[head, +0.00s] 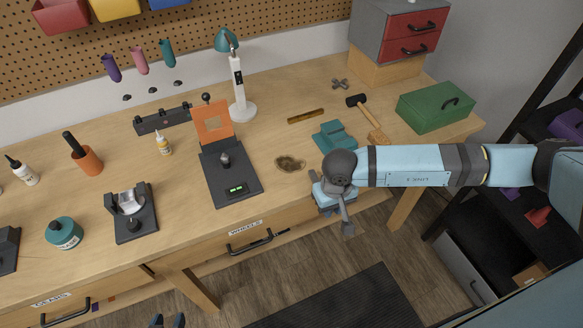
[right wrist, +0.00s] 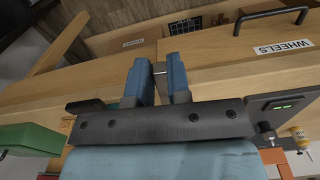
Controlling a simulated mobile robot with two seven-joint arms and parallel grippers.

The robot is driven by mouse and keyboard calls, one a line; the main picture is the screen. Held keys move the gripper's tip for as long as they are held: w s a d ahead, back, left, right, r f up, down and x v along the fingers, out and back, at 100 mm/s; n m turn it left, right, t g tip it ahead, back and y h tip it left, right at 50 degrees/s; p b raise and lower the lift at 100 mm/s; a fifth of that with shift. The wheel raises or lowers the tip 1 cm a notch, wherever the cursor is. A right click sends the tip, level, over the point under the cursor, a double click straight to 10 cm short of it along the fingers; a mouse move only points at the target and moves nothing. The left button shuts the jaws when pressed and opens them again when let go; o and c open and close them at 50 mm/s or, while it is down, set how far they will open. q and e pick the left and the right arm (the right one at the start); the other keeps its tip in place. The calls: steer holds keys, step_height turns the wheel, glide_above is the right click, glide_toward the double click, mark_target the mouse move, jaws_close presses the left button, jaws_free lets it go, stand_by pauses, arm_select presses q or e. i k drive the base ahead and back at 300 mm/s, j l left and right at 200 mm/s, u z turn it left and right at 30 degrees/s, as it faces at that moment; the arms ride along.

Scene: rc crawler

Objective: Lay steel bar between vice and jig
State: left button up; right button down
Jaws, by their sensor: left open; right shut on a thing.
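My right gripper (head: 330,206) points down at the table's front edge, in front of the teal vice (head: 336,136). In the right wrist view its blue fingers (right wrist: 158,72) are shut on a small light grey metal piece, which appears to be the steel bar (right wrist: 159,67). Most of the bar is hidden by the fingers. My left gripper (head: 167,321) is open and empty at the bottom edge of the head view, low in front of the table. I cannot tell surely which fixture is the jig; a dark stand with a grey cradle (head: 131,212) is at the left.
A black plate with an orange panel (head: 213,123) and a green display stands mid-table, beside a dark stain (head: 290,163). A ruler-like strip (head: 306,117), mallet (head: 358,101), green box (head: 434,107) and lamp (head: 238,90) are farther back. The WHEELS drawer (head: 247,238) is below.

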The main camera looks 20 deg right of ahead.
mark_target(285, 157)
steer(key=k+u, duration=0.2)
steer(key=u, duration=0.15)
steer(key=k+j+u, duration=0.1)
steer(key=u, duration=0.3)
steer(key=k+u, duration=0.1)
steer(key=u, duration=1.35)
steer(key=k+l+u, duration=0.1)
steer(key=k+l, duration=0.15)
steer(key=l, duration=0.15)
steer(key=k+l+u, duration=0.1)
steer(key=k+l, duration=0.4)
steer(key=l, duration=0.15)
steer(key=k+l, duration=0.55)
steer(key=l, duration=0.3)
steer(key=k+l, duration=0.3)
steer(key=l, duration=0.1)
